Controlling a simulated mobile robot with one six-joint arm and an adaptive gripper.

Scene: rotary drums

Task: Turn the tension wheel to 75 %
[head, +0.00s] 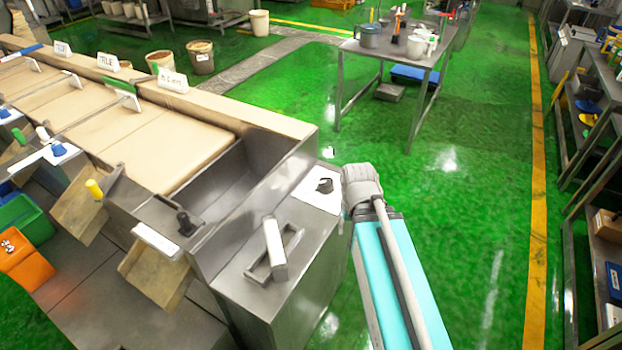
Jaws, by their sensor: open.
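A small dark knob (325,185) sits on a white plate (316,198) at the right end of the steel machine. It may be the tension wheel; its scale and setting are too small to read. My arm comes up from the lower right, and its grey wrist end is just right of the knob and plate. I cannot tell whether the arm touches them. My gripper's fingers do not show; the wrist and arm hide whatever is beyond them.
A steel box with an upright handle (275,248) stands in front of the plate. A black lever (185,222) is further left. Belt lanes (165,150) run left. A steel table (395,52) with pots is behind; shelves (600,150) line the right. Green floor between is clear.

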